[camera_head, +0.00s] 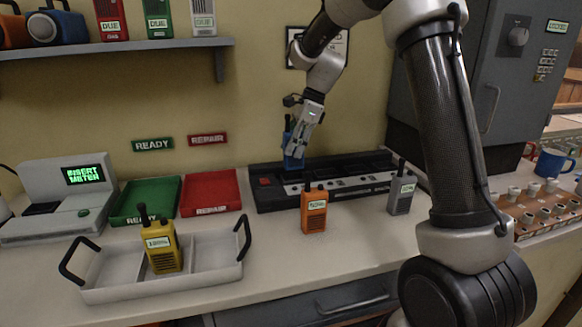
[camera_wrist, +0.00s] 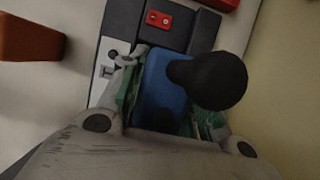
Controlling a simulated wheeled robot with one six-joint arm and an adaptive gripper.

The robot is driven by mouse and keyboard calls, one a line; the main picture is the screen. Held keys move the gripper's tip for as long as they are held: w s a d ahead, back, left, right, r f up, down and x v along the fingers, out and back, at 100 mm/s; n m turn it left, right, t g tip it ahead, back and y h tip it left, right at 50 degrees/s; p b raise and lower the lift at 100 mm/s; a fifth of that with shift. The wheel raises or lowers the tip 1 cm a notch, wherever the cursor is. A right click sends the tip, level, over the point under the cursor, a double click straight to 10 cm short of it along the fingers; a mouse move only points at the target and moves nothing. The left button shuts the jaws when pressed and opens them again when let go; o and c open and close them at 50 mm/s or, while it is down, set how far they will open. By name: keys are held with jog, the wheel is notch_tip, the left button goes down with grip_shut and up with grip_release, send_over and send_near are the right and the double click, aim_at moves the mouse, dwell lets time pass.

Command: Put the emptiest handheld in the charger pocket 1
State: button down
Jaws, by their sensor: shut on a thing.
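My gripper (camera_head: 301,146) is shut on a blue handheld (camera_head: 292,163) and holds it upright over the left part of the black charger (camera_head: 262,203). The blue handheld (camera_wrist: 165,85) with its dark antenna also shows between the fingers in the wrist view. I cannot tell whether it is seated in a pocket. An orange handheld (camera_head: 314,214) stands in front of the charger, and a grey handheld (camera_head: 400,197) stands near its right end. A yellow handheld (camera_head: 162,247) stands in the white tray (camera_head: 110,288). The labels are too small to read surely.
A meter (camera_head: 62,205) reading "INSERT METER" stands at left. The green READY tray (camera_head: 128,210) and red REPAIR tray (camera_head: 209,207) lie beside it. A shelf (camera_head: 110,46) holds several devices above. A grey cabinet (camera_head: 470,95) and a rack (camera_head: 525,225) are at right.

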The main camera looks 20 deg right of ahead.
aim_at(293, 162)
jog(key=shift+f, duration=2.6)
jog(key=c, duration=1.1)
grip_release()
jog(key=shift+f, duration=0.15)
jog(key=shift+o, duration=0.2)
jog(key=v, duration=1.3)
jog(key=s+d+r+n+t+h, duration=0.1)
jog(key=s+d+r+n, duration=0.25)
jog(key=s, duration=0.55)
jog(key=s+d+r+n+t+h, duration=0.1)
jog(key=s+d+r+n, duration=0.1)
jog(key=s+n, duration=0.45)
jog(key=s+d+f+n, duration=0.1)
jog(key=s+n, duration=0.1)
jog(key=s, duration=0.4)
jog(key=s+d+f+n+t+h, duration=0.1)
jog(key=s+d+f+n, duration=0.1)
jog(key=s, duration=0.4)
jog(key=s+d+f+n+t+h, duration=0.1)
jog(key=s+n, duration=0.3)
jog(key=s, duration=0.2)
jog(key=shift+s+d+f, duration=0.3)
jog(key=shift+f, duration=0.1)
